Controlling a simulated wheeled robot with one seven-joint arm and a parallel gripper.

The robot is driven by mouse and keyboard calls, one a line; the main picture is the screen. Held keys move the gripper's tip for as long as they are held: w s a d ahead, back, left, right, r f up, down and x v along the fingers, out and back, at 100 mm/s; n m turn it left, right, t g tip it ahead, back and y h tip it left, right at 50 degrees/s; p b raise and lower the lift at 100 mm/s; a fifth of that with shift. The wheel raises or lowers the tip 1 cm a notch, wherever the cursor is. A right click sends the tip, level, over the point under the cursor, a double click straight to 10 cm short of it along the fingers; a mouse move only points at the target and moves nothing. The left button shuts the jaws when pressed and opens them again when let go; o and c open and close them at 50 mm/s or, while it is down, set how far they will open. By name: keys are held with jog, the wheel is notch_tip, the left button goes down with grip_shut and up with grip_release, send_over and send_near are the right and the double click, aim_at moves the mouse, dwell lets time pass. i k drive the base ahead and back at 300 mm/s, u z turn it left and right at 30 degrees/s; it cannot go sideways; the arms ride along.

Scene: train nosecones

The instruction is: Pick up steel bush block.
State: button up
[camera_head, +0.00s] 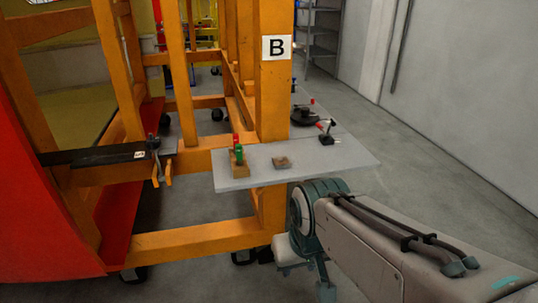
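My gripper cannot be made out in this view.
An orange frame with a post marked B (277,47) rises behind the board. A small black clamp-like item (327,133) and a dark round item (305,115) sit at the back right. A clamp (155,155) hangs at left. Open floor (430,150) lies to the right.

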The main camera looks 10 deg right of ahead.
aim_at(281, 161)
jog(key=k, duration=0.5)
jog(key=u, duration=0.65)
jog(key=i, duration=1.65)
jog(key=z, duration=0.95)
jog(key=i, duration=0.5)
jog(key=z, duration=0.35)
